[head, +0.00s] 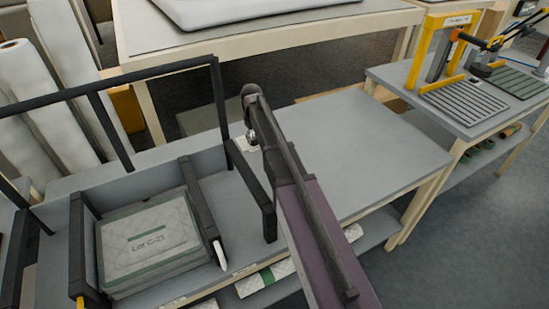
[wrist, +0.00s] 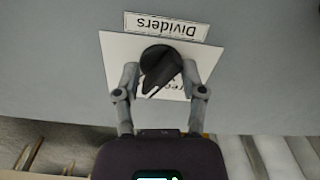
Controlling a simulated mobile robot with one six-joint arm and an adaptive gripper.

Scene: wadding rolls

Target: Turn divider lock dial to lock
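The divider lock dial (wrist: 161,62) is a black round knob with a pointer, on a white plate (wrist: 118,55). In the wrist view its pointer aims down and slightly left. Upside-down lettering on the plate is partly covered; a "Dividers" label (wrist: 166,25) sits above it. My gripper (wrist: 161,72) has its two grey fingers apart, one on each side of the dial. The fingertips are very close to it; I cannot tell whether they touch. In the head view my gripper (head: 251,136) is at the white plate (head: 246,146) on the grey bench, and the dial is not distinguishable.
Black divider frames (head: 205,215) stand on the bench at left, around a quilted stack labelled "Lot C-25" (head: 147,240). White rolls (head: 40,105) stand behind. The grey bench top (head: 375,140) right of my arm is clear. A yellow-framed press (head: 440,55) stands on another table.

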